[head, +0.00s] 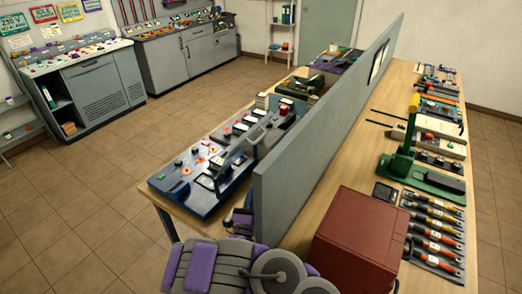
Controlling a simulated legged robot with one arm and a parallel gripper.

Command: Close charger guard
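A long blue panel unit (190,190) with switches, red knobs and small meters lies on the left side of the wooden table. A grey tilted frame (236,152) stands raised over its right part and looks like the charger guard; its hinge is too small to make out. My grey and purple arm parts show at the bottom middle. A small dark part beside the divider's near end seems to be my gripper (240,222). It is apart from the grey frame, nearer to me, and its fingers are too unclear to tell open from shut.
A tall grey divider (325,120) splits the table lengthwise. A dark red box (358,240), a green lever press (406,150) and several screwdrivers (432,235) lie right of it. Grey control cabinets (95,85) stand along the back left wall. The tiled floor (90,190) at left is clear.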

